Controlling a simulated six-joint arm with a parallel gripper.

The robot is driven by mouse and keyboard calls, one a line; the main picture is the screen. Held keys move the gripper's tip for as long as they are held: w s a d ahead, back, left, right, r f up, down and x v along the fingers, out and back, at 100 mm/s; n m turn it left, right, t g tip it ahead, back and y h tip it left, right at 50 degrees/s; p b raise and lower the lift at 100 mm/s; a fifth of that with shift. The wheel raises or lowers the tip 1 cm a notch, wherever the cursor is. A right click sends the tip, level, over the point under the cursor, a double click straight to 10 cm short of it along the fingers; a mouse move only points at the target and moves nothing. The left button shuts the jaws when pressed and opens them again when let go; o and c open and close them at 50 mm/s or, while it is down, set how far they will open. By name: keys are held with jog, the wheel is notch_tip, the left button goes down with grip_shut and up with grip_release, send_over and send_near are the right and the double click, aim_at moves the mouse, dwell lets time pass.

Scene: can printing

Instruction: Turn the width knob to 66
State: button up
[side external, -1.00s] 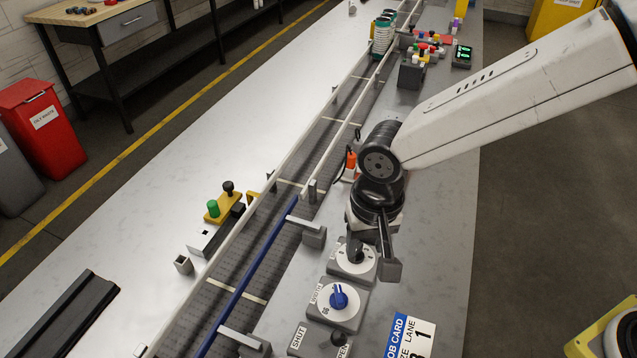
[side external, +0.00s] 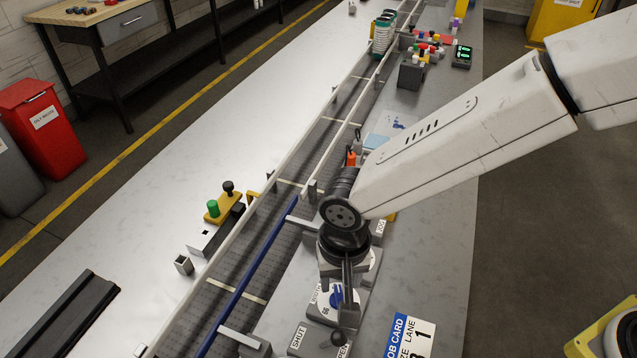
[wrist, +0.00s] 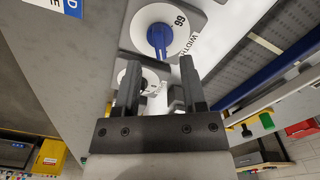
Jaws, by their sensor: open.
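The width knob (wrist: 158,38) is blue and sits on a white dial marked 66, beside a WIDTH label, at the top of the wrist view. In the side view the knob (side external: 335,298) is partly hidden behind a finger. In the side view my gripper (side external: 348,310) hangs over the width dial; no contact is visible.
A second white dial (wrist: 128,76) lies close by, partly hidden by my gripper.

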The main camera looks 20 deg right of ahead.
aim_at(339, 294)
jog(key=shift+f, duration=1.95)
grip_shut()
